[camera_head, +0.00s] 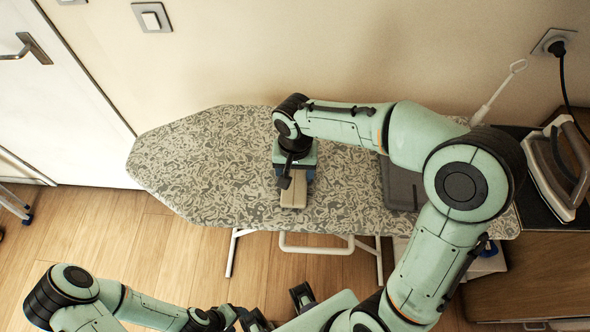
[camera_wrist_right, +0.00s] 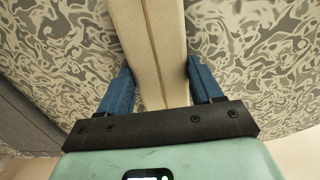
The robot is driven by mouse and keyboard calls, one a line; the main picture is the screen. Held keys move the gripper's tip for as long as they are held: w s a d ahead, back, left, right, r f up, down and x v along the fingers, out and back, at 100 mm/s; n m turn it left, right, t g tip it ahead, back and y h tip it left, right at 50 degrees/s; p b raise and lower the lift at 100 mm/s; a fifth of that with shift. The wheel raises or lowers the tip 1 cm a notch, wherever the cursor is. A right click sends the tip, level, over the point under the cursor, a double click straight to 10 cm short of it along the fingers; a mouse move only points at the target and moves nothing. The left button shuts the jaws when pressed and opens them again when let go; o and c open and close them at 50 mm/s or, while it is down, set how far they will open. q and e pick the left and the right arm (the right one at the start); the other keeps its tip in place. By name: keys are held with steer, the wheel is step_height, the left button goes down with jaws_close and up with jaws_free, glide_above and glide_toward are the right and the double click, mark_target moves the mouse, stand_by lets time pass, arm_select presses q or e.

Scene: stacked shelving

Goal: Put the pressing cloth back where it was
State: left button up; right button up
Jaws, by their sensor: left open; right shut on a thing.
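The pressing cloth appears to be the beige folded strip (camera_head: 294,193) over the patterned ironing board (camera_head: 200,165). My right gripper (camera_head: 296,176) reaches down from above and is shut on it. In the right wrist view the beige strip (camera_wrist_right: 153,40) runs between the two blue fingers, with a seam along its length. Whether it touches the board cannot be told. My left gripper (camera_head: 276,309) is open at the bottom edge of the head view, in front of the board, partly cut off and apart from the cloth.
A dark grey flat pad (camera_head: 400,188) lies on the board, partly behind my right arm. An iron (camera_head: 556,170) stands on a dark mat at the right. A white rod (camera_head: 498,94) rises near the wall socket (camera_head: 554,42). The board's left half is clear.

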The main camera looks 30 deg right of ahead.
mark_target(295, 175)
arm_select(q)
steer(key=shift+f, duration=0.1)
arm_select(e)
steer(key=shift+f, duration=0.1)
steer(key=o, duration=0.7)
steer(key=shift+f, duration=0.1)
steer(key=o, duration=0.4)
steer(key=shift+o, duration=0.2)
steer(key=shift+r, duration=0.6)
arm_select(q)
steer(key=shift+w+r+p, duration=0.3)
steer(key=shift+r+p, duration=0.15)
steer(key=shift+r, duration=0.1)
steer(key=shift+w+r+p, duration=0.25)
steer(key=shift+r+p, duration=0.15)
steer(key=shift+r, duration=0.15)
arm_select(e)
step_height(295, 175, up, 11)
steer(key=shift+r, duration=0.15)
arm_select(q)
steer(key=shift+s, duration=0.1)
